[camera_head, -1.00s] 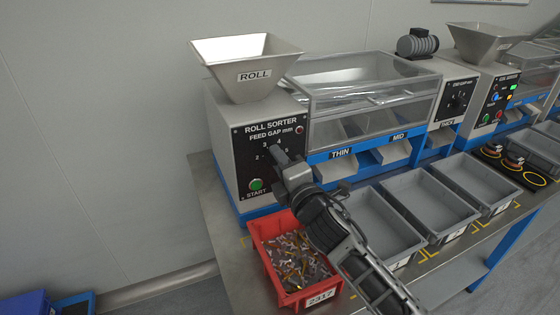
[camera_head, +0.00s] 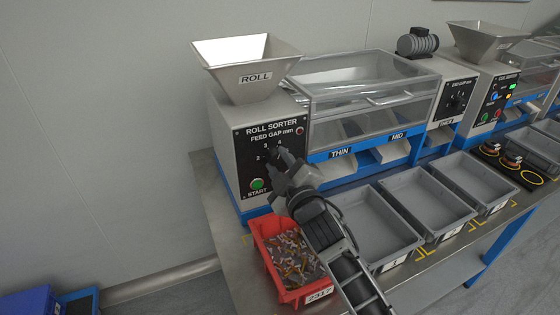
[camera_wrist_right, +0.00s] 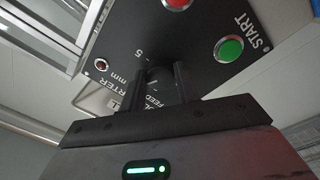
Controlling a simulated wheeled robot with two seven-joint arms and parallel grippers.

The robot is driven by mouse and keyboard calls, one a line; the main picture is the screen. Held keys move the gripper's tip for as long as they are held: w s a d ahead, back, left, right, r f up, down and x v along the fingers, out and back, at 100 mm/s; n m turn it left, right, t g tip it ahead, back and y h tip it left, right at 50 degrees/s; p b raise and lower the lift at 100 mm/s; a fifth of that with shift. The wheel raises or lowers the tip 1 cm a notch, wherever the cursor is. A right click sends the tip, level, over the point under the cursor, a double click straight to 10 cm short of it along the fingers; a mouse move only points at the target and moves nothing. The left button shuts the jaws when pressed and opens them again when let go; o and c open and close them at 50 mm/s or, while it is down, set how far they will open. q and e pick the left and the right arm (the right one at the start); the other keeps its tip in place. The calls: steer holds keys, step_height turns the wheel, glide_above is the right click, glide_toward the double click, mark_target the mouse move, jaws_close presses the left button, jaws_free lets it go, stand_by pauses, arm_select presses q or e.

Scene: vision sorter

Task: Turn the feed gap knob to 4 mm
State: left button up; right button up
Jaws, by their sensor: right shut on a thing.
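The roll sorter's black front panel (camera_head: 245,133) carries the feed gap dial, with the numbers 2, 3 and 4 showing in the head view. The dark feed gap knob (camera_wrist_right: 160,76) is between the fingers of my right gripper (camera_wrist_right: 163,90) in the right wrist view. My right gripper (camera_head: 276,161) is shut on the knob and covers the lower right of the dial in the head view. The 5 mark shows beside the fingers in the wrist view. I cannot tell which number the knob points to. My left gripper is not in view.
The green START button (camera_head: 257,184) is just below the dial, and a red lamp (camera_head: 300,131) sits at the panel's upper right. A red bin (camera_head: 256,250) of small pieces stands in front, under my right arm. Grey trays (camera_head: 425,205) line the bench to the right.

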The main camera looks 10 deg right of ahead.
steer(key=shift+m, duration=0.5)
steer(key=o, duration=1)
steer(key=shift+c, duration=0.2)
steer(key=s+d, duration=0.2)
steer(key=s, duration=1.3)
steer(key=shift+s+d+f+b, duration=0.35)
steer(key=shift+s+b, duration=0.05)
steer(key=shift+b, duration=0.05)
